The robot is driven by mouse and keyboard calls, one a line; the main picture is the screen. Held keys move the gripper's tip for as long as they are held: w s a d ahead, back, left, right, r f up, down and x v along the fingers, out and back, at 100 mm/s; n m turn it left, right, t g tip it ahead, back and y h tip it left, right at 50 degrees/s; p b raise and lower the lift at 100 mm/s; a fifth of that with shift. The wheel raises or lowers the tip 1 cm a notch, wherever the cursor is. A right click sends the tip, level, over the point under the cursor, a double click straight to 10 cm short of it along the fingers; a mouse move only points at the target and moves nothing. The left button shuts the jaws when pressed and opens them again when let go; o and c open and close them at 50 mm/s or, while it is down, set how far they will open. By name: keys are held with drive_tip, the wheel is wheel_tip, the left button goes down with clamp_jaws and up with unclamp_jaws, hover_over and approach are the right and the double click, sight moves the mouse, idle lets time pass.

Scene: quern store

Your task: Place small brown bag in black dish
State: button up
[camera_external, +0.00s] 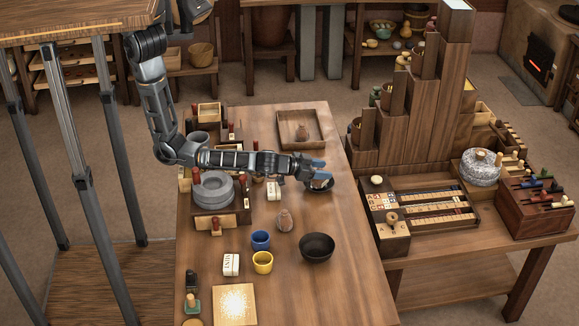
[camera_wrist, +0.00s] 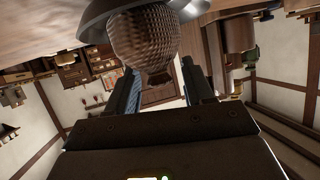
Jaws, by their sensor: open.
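My gripper (camera_external: 318,168) is open, with blue fingers, just above a small dark dish (camera_external: 321,188) near the table's right edge. A small brown bag (camera_wrist: 145,38) with a woven surface fills the top of the wrist view. Its narrow neck points towards the gap between my open fingers (camera_wrist: 160,72). The grey rim of the dish (camera_wrist: 98,14) shows behind the bag, which appears to sit in it. Whether the fingers touch the bag cannot be told. In the external view the gripper mostly hides this bag.
A black bowl (camera_external: 317,246) stands empty nearer the front. Blue (camera_external: 260,240) and yellow (camera_external: 263,262) cups stand nearby. The table's front right is clear.

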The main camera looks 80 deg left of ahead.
drive_tip(key=shift+r+p, duration=0.2)
drive_tip(key=shift+p, duration=0.25)
drive_tip(key=p+v, duration=0.2)
drive_tip(key=v, duration=1)
drive_tip(key=shift+p, duration=0.3)
drive_tip(key=shift+r, duration=0.1)
idle(6.0)
